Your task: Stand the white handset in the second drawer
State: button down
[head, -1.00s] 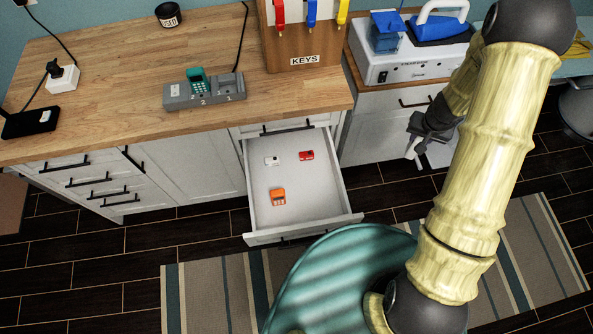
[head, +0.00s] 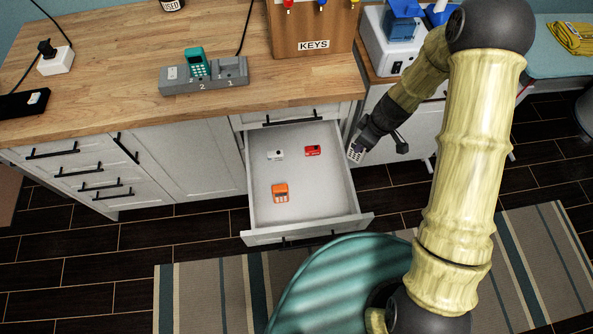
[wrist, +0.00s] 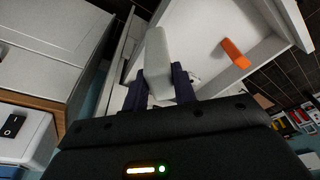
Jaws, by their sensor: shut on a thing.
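The white handset (head: 355,154) is held in my gripper (head: 362,145), just outside the drawer's right wall; its keypad side shows in the head view. In the wrist view the handset (wrist: 158,62) is a pale bar sticking out between the two dark fingers of my gripper (wrist: 161,88). The open drawer (head: 322,200) lies below a closed drawer front. Inside, spaced apart, are a small white item (head: 276,155), a red item (head: 312,150) and an orange handset (head: 280,193), which also shows in the wrist view (wrist: 235,53).
On the wooden counter (head: 120,110) a grey dock (head: 225,76) holds a teal handset (head: 196,63). A KEYS board (head: 312,30) stands behind. The drawer's front and right floor are bare. A teal round surface (head: 340,280) lies in front of the drawer.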

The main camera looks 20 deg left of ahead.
jog(key=s+a+f+n+g+b, duration=0.2)
jog(key=s+a+f+n+b, duration=0.2)
jog(key=a+n, duration=0.3)
jog(key=shift+s+a+f+n, duration=0.4)
jog(key=shift+s+f+n, duration=0.25)
jog(key=shift+s+n, duration=0.3)
jog(key=shift+w+f+p, duration=0.1)
jog(key=shift+f+p, duration=0.2)
jog(key=shift+f, duration=2.65)
jog(key=shift+f, duration=0.1)
jog(key=shift+f, duration=1.95)
jog(key=shift+f, duration=0.1)
